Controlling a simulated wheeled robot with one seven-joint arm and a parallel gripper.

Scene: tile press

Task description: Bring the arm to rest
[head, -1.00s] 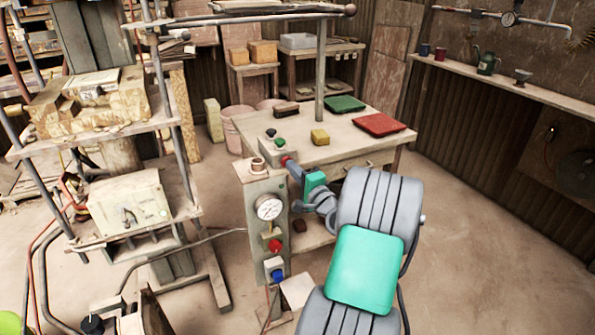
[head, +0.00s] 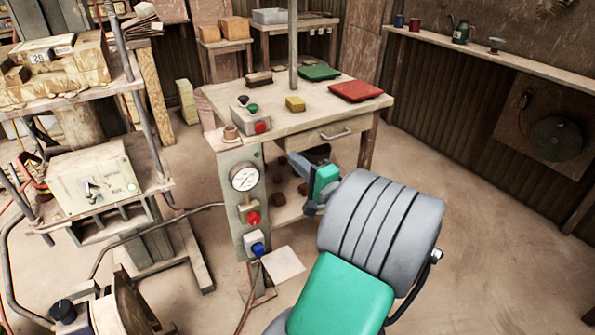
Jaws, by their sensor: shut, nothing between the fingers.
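My gripper (head: 292,160) shows small at the end of my grey and teal arm, in the middle of the head view. It is shut and empty. It is in front of the table's (head: 222,103) drawer side, to the right of the gauge post (head: 228,200), apart from the control box. The control box (head: 246,120) stands on the table's front left corner, with a red button (head: 262,127) on its front and a green and a black button on top. My forearm hides part of the floor and the table's lower right side.
The press frame (head: 150,180) stands at the left. The floor at right (head: 480,240) is clear. A shelf (head: 480,63) runs along the right wall.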

